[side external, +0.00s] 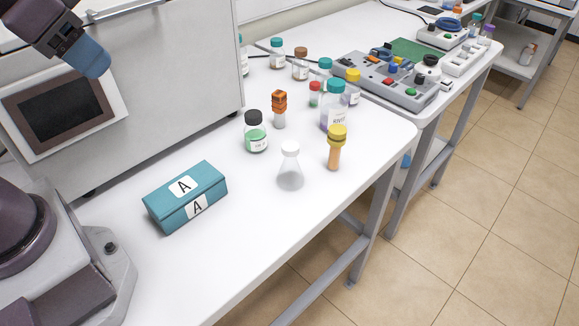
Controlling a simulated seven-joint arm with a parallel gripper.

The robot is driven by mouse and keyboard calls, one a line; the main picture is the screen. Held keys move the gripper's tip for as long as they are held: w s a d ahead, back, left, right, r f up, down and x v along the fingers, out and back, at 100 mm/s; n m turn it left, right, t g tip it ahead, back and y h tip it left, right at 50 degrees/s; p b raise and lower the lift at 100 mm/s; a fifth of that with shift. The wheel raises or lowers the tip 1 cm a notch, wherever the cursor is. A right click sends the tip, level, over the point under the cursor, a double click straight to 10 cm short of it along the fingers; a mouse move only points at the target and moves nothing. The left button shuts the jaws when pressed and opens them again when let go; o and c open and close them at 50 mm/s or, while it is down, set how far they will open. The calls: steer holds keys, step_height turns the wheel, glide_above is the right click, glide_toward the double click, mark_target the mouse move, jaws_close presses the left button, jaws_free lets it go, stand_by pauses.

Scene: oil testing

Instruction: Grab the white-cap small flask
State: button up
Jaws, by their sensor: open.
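The white-cap small flask (290,172) stands upright on the white table, right of the middle in the side external view. It is a clear conical flask with a white cap on its narrow neck. My gripper (90,58) shows at the top left as a dark end with a blue tip. It is high above the table, well to the left of the flask and apart from it. It holds nothing that I can see. The gap between its fingers is hard to make out at this angle.
A yellow-capped tube (335,150) stands close right of the flask, and a green-filled bottle (255,135) behind left. A teal-capped jar (334,106) and orange-topped vial (279,108) stand farther back. A teal box (186,196) lies front left. A large machine (185,75) fills the back left.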

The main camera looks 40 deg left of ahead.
steer(key=o, duration=0.4)
steer(key=shift+o, duration=0.2)
steer(key=shift+d, duration=0.1)
